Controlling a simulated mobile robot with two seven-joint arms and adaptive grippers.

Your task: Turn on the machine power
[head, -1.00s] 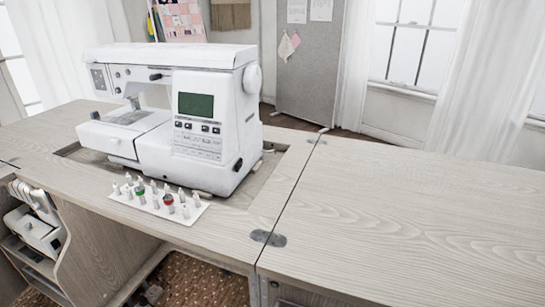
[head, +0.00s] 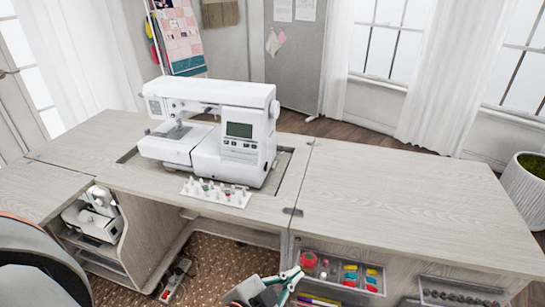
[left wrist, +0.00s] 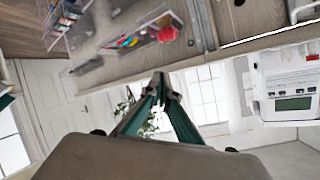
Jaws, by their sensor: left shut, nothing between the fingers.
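The white sewing machine (head: 210,135) stands in the recess of the wooden cabinet top, with a grey-green screen (head: 239,130) on its front. The dark fitting on its right side is too small to make out as a switch. The machine also shows, cut off and turned over, at the right of the left wrist view (left wrist: 285,75). My left gripper (head: 291,274), with green fingers, is shut and empty at the bottom of the head view, below and in front of the tabletop edge, apart from the machine. My right gripper is not in view.
A tray of small bobbins (head: 216,193) lies before the machine. The right tabletop (head: 400,200) is clear. A second small machine (head: 95,215) sits on the left shelf. A power strip (head: 174,281) lies on the rug.

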